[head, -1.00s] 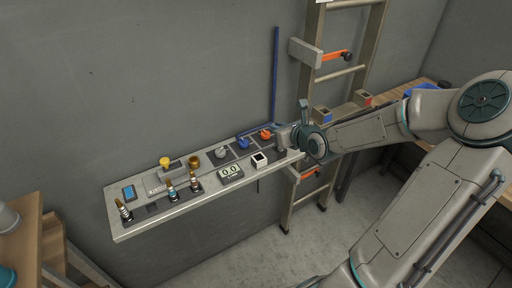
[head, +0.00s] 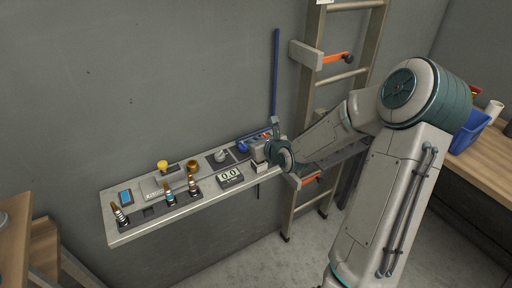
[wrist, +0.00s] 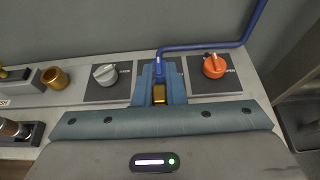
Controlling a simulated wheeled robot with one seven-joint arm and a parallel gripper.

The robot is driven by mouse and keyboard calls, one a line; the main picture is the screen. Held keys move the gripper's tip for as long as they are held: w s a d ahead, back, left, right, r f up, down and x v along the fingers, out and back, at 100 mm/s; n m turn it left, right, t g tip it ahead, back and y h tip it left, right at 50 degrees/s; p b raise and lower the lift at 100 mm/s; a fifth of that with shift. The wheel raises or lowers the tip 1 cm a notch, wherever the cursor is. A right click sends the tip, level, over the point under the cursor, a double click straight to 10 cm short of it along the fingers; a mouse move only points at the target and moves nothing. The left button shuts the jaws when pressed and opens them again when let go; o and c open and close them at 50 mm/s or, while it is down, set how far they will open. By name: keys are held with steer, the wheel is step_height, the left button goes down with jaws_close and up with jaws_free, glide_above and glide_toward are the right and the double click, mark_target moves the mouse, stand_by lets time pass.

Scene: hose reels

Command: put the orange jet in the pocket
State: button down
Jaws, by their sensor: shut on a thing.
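My gripper (head: 258,152) is at the right part of the wall shelf, just over a small white box with a dark opening (head: 260,167), which may be the pocket. In the wrist view my gripper (wrist: 159,92) is shut on a brass-coloured jet (wrist: 159,95); only its top shows and no orange mark is visible. Its lower end and the white box are hidden there. Several brass-topped jets stand in a dark rack at the left: one at the end (head: 119,215), one with a blue band (head: 169,195), one at the right (head: 193,186). One rack slot (head: 149,211) is empty.
A grey knob (wrist: 105,75) and an orange knob (wrist: 214,67) flank the gripper, with a blue pipe (wrist: 215,45) behind. A counter display (head: 229,176), brass cup (head: 193,166) and yellow knob (head: 162,166) stand on the shelf. A ladder (head: 315,90) stands right.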

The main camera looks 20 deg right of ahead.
steer(key=shift+f, duration=0.9)
steer(key=shift+f, duration=0.1)
steer(key=c, duration=1.5)
jaws_free()
